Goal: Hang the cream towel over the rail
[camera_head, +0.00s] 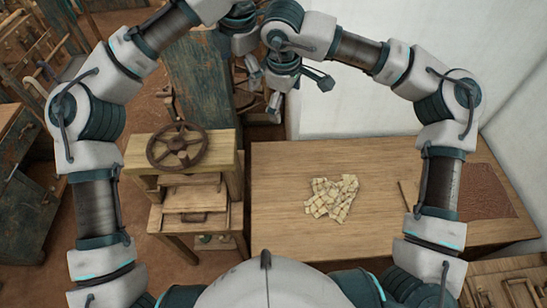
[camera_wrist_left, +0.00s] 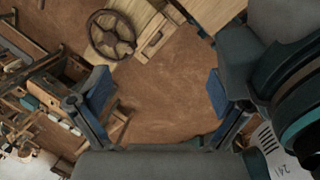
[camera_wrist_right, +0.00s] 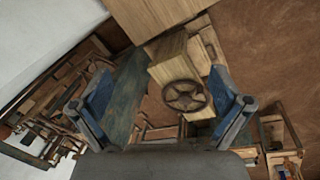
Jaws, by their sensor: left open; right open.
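The cream towel (camera_head: 332,198) lies crumpled in a small checked heap on the wooden table (camera_head: 285,225), in the head view. My left gripper is open and empty in the left wrist view (camera_wrist_left: 157,90); in the head view it is partly hidden behind the right arm's wrist. My right gripper (camera_head: 299,92) is open and empty, raised beyond the table's far edge. It also shows in the right wrist view (camera_wrist_right: 160,88). Both grippers are well away from the towel. I cannot pick out the rail with certainty in any view.
A wooden stand with a dark handwheel (camera_head: 178,147) stands left of the table. A brown textured sheet (camera_head: 485,192) covers the table's right end. A worn teal cabinet (camera_head: 200,85) stands behind the handwheel. A white wall (camera_head: 370,105) rises behind the table. Table space around the towel is clear.

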